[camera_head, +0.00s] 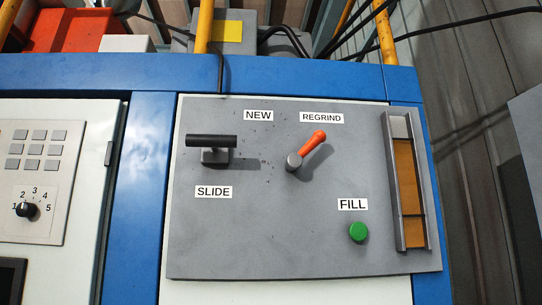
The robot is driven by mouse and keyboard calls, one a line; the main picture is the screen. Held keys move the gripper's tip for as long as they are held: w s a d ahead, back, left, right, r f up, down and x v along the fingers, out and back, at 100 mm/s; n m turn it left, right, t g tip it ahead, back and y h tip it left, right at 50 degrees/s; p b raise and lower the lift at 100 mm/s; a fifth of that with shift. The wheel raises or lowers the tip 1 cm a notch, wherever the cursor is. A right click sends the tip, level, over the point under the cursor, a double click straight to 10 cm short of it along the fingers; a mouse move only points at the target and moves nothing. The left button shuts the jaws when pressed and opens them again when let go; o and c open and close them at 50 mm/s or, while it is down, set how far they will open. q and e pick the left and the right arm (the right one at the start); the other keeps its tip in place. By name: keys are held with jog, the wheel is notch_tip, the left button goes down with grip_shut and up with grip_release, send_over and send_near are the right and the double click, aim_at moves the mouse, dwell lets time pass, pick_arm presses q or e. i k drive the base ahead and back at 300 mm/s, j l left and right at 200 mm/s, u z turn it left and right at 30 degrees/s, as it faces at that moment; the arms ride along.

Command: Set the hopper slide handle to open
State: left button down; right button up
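The slide handle (211,142) is a black horizontal bar on a grey block, above the SLIDE label (213,192) on the left of a grey panel (260,250). No open or shut marking shows beside it, so I cannot tell its setting. The orange lever (313,144) to its right tilts up and right toward the REGRIND label (321,118); the NEW label (258,115) lies to the left. A green button (358,231) sits under the FILL label (352,204). Neither of my grippers is in view.
A tall sight window (408,190) with orange-brown fill stands out at the panel's right edge. A white control panel with a keypad (33,149) and a numbered black knob (26,209) is at the left. Blue frame (150,200) surrounds the panel. Yellow posts and black cables are behind.

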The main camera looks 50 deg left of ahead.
aim_at(215, 141)
jog(key=u, duration=1.85)
jog(key=j+z, duration=0.2)
jog(key=j, duration=0.25)
